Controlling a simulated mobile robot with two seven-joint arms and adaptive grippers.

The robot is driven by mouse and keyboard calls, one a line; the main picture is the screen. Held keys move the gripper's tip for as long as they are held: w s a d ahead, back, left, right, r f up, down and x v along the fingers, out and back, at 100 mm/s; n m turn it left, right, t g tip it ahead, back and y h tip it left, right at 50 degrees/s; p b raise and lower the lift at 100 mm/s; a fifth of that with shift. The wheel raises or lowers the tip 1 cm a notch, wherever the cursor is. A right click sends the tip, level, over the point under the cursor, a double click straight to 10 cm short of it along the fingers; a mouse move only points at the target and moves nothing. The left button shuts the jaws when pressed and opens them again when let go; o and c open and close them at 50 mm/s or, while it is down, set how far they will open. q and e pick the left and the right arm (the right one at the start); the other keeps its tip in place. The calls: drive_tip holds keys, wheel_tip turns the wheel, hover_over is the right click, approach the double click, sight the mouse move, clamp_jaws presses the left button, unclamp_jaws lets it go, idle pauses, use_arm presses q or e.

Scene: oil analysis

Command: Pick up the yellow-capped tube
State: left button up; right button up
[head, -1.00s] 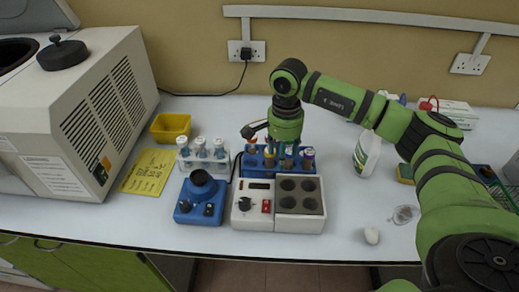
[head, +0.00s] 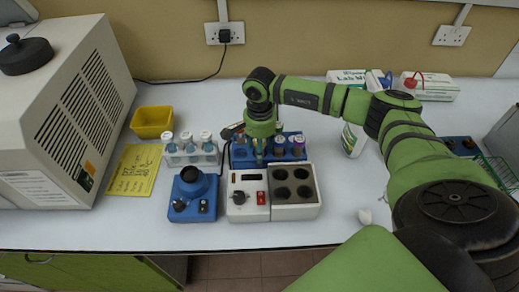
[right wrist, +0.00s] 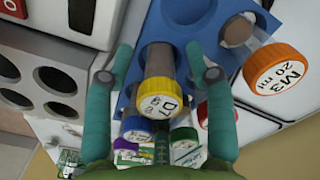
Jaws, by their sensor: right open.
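The yellow-capped tube (right wrist: 158,98), labelled D7, stands in the blue rack (right wrist: 197,25) between the two fingers of my right gripper (right wrist: 160,115) in the right wrist view. The fingers are open on either side, with a visible gap to the cap. In the head view my right gripper (head: 260,155) reaches down over the left half of the blue rack (head: 241,158) and hides the yellow cap. An orange-capped tube (right wrist: 275,68), labelled M3, stands in the rack to the right in the wrist view. My left gripper is not in view.
A purple-capped tube (right wrist: 137,124) and a red-capped tube (right wrist: 208,115) are close to the fingers. A white heating block (head: 285,212) and a blue mixer (head: 193,195) stand in front of the rack. A white rack of tubes (head: 192,158) is left.

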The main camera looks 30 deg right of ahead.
clamp_jaws()
drive_tip(key=shift+r, duration=0.1)
wheel_tip(320, 180, up, 10)
drive_tip(key=b, duration=0.4)
drive_tip(key=shift+f, duration=0.25)
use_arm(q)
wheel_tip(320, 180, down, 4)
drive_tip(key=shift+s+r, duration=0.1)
use_arm(e)
drive_tip(key=shift+r, duration=0.25)
